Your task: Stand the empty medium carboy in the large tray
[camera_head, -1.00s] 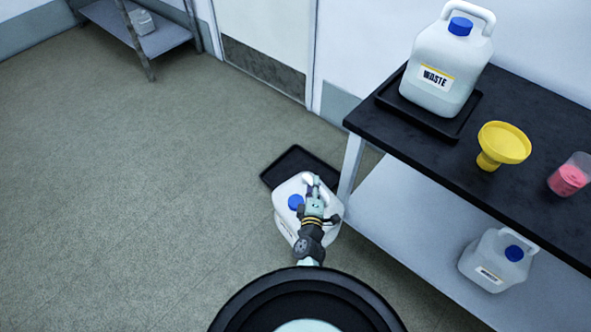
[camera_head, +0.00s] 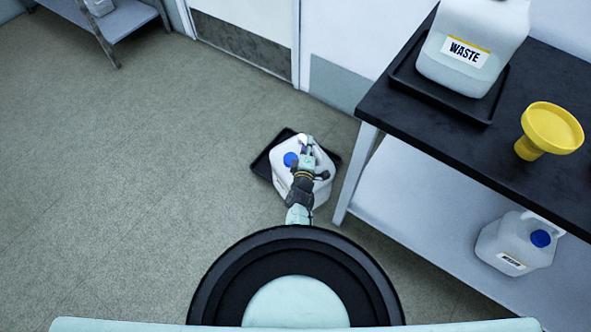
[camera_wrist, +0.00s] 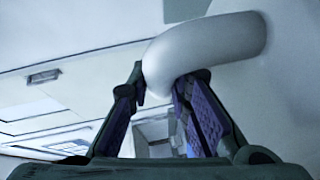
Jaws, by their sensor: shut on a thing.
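The white carboy (camera_head: 283,180) with a blue cap hangs or stands upright by the floor in the head view. My gripper (camera_head: 305,146) is shut on its handle, and my arm covers part of its top and front. In the wrist view the pale handle (camera_wrist: 215,48) passes between the fingers of my gripper (camera_wrist: 165,105). A black tray (camera_head: 262,164) lies on the floor, showing left of, behind and right of the carboy. The carboy overlaps the tray in the picture; I cannot tell whether its base is on the tray or above it.
A black-topped bench (camera_head: 430,135) at right bears a WASTE carboy (camera_head: 480,25) in a black tray (camera_head: 440,92) and a yellow funnel (camera_head: 552,130). Another blue-capped carboy (camera_head: 505,240) stands on its lower shelf. A bench leg (camera_head: 352,175) is close right of the floor tray. The floor at left is clear.

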